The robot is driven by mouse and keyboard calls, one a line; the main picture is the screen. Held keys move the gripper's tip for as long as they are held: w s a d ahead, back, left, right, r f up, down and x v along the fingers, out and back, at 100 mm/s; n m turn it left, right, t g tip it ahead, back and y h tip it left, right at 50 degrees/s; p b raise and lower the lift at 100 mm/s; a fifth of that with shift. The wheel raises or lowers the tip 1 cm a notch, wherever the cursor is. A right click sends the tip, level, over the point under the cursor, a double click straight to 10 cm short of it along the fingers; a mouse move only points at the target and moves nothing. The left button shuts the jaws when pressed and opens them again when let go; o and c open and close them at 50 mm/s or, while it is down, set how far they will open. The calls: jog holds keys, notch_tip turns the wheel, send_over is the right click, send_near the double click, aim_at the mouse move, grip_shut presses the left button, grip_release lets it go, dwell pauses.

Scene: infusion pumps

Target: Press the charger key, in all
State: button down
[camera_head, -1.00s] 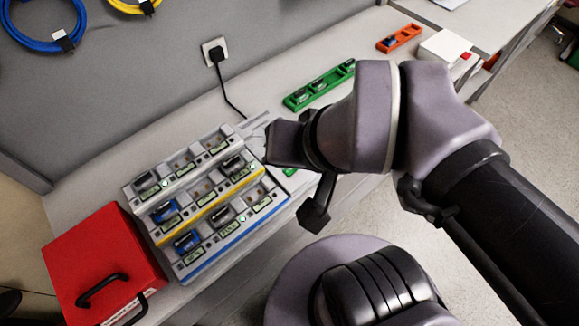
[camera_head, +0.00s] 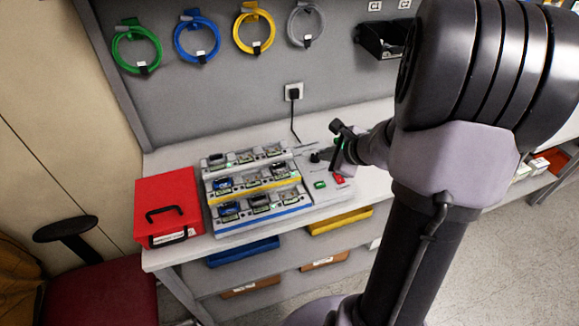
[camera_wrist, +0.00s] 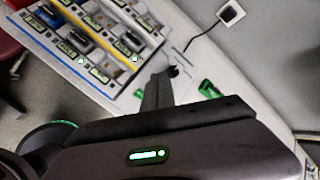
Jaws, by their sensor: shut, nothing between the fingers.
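The charger (camera_head: 259,202) stands on the bench as a stepped grey block with rows of bays edged in grey, yellow and blue; it also shows at the upper left in the wrist view (camera_wrist: 97,52). A small green key (camera_head: 320,184) is on its right-hand part, with a small red piece (camera_head: 338,180) beside it. My gripper (camera_head: 325,156) is shut and empty above the right end of the charger. In the wrist view its fingers (camera_wrist: 158,80) point near a black round part (camera_wrist: 172,71); I cannot tell whether they touch it.
A red case (camera_head: 168,207) stands left of the charger. A wall socket (camera_head: 294,91) with a black plug and cable is behind. Coloured cable coils (camera_head: 197,40) hang on the wall. Bins sit under the bench. My arm hides the right side of the bench.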

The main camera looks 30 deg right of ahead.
aim_at(322, 186)
jog(key=shift+w+d, duration=0.1)
jog(key=shift+d, duration=0.05)
jog(key=shift+f, duration=0.15)
notch_tip(322, 186, down, 8)
jog(key=b, duration=0.7)
jog(key=shift+f, duration=0.25)
jog(key=shift+f+b, duration=0.15)
jog(key=shift+b, duration=0.3)
dwell(1.1)
jog(key=shift+f+b, duration=0.25)
jog(key=shift+b, duration=0.15)
jog(key=shift+f+b, duration=0.4)
jog(key=shift+b, duration=0.1)
dwell(0.5)
jog(key=shift+r, duration=0.15)
jog(key=shift+r+p, duration=0.55)
jog(key=shift+r, duration=0.1)
